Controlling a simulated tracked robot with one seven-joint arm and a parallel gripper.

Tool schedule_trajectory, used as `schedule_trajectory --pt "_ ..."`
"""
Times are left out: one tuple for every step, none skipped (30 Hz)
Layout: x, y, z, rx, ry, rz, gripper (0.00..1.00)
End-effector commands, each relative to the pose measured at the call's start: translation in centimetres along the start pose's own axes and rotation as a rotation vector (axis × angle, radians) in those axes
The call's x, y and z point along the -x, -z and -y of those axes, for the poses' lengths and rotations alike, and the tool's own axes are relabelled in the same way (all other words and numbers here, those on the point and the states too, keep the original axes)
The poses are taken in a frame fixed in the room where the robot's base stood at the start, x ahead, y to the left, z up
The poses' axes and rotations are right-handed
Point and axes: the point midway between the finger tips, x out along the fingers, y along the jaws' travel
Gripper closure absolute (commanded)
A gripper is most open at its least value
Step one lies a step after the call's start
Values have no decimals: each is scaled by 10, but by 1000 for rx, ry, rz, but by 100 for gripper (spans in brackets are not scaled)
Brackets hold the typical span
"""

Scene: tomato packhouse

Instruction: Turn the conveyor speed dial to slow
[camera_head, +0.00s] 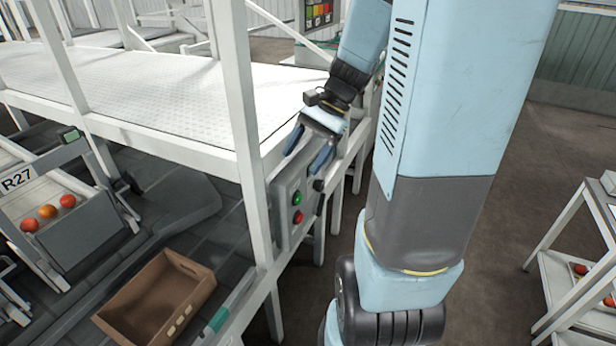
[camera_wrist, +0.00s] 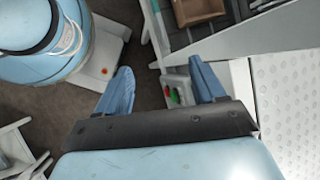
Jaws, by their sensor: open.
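A grey control box (camera_head: 286,212) is mounted on the white conveyor frame, with a green button (camera_head: 297,199) above a red button (camera_head: 298,217). A small dark knob (camera_head: 318,185) at the box's right side looks like the speed dial; its setting is too small to read. My gripper (camera_head: 307,150) is open and empty, above the box and apart from it, with its blue fingers pointing down. In the wrist view the control box (camera_wrist: 176,80) shows between and beyond the fingers, close to the right finger, which hides part of it. The dial cannot be made out there.
The white conveyor bed (camera_head: 170,95) lies left of my gripper, and a frame post (camera_head: 245,130) stands just left of the box. A brown crate (camera_head: 160,300) is below left. A white rack (camera_head: 565,250) stands at the right, with open floor between.

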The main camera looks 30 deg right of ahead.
Motion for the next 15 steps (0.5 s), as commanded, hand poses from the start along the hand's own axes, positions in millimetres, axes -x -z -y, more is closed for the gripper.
schedule_trajectory --pt "-4 12 -1 -66 22 44 31" --pt "-6 18 -1 -103 36 66 31" --pt "-8 25 -1 -152 56 98 31" --pt "-10 31 -1 -188 72 123 31" --pt "-12 38 -1 -224 87 145 31" --pt "-14 46 -2 -273 108 177 31" --pt "-15 52 -2 -309 125 200 31" --pt "-16 58 -3 -344 141 223 31" --pt "-18 67 -4 -392 163 254 31" --pt "-20 73 -5 -428 180 279 31" --pt "-22 80 -6 -465 198 302 31" --pt "-24 89 -8 -511 221 332 31" --pt "-25 96 -9 -546 240 356 31" --pt "-26 103 -10 -581 258 379 31" --pt "-28 113 -13 -627 283 409 31"
